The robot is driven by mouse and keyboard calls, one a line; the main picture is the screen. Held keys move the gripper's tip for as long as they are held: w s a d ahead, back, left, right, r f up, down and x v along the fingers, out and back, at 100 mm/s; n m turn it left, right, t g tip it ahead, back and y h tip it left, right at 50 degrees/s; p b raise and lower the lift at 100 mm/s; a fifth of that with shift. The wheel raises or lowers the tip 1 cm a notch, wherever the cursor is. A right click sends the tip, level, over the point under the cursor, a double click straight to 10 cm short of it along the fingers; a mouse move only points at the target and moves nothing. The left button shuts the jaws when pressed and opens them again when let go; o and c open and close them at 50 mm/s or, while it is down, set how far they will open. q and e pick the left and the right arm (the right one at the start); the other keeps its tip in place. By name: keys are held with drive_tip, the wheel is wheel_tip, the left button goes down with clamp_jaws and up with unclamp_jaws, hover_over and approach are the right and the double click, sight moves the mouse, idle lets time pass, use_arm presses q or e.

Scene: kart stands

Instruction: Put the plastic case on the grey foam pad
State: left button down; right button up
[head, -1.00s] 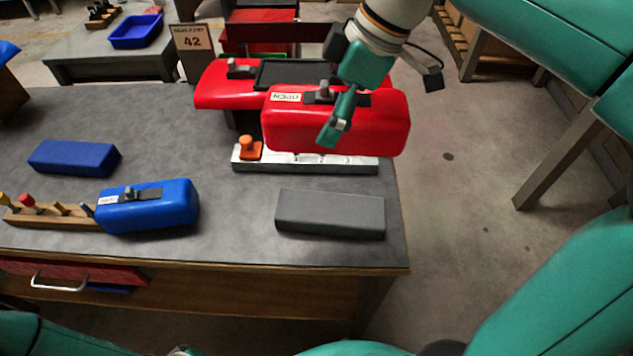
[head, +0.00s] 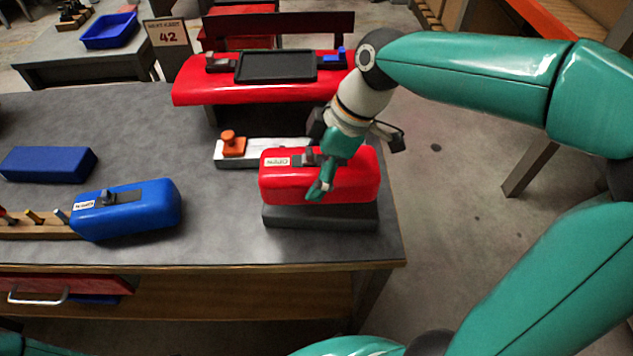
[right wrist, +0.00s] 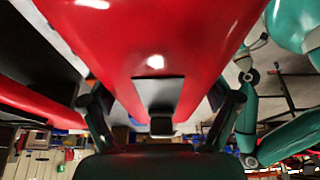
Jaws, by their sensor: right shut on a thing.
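The red plastic case (head: 350,178), with an "OPEN" label and a grey catch on top, is in the grip of my right gripper (head: 320,180). It is level, directly over the grey foam pad (head: 320,218). Its underside meets the pad's top in the picture; I cannot tell whether its weight rests there. In the right wrist view the red case (right wrist: 150,40) fills the middle, between my right gripper's fingers (right wrist: 160,115). The back part of the pad is hidden by the case. My left gripper is out of view.
A blue case (head: 150,208) lies left on the grey bench (head: 220,225), near a blue block (head: 48,164). Behind the red case are a white strip with an orange knob (head: 232,146) and a red stand (head: 200,92) with a black tray (head: 275,66). Bare bench lies left of the pad.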

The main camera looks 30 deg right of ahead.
drive_tip(key=shift+s+f, duration=0.15)
drive_tip(key=shift+f, duration=1.75)
drive_tip(key=shift+b, duration=0.3)
drive_tip(key=o, duration=1.2)
drive_tip(key=shift+f, duration=0.1)
drive_tip(key=shift+c, duration=0.2)
drive_tip(key=p+v, duration=0.1)
drive_tip(key=v, duration=1.1)
drive_tip(key=shift+s+p, duration=0.1)
drive_tip(key=shift+p, duration=0.2)
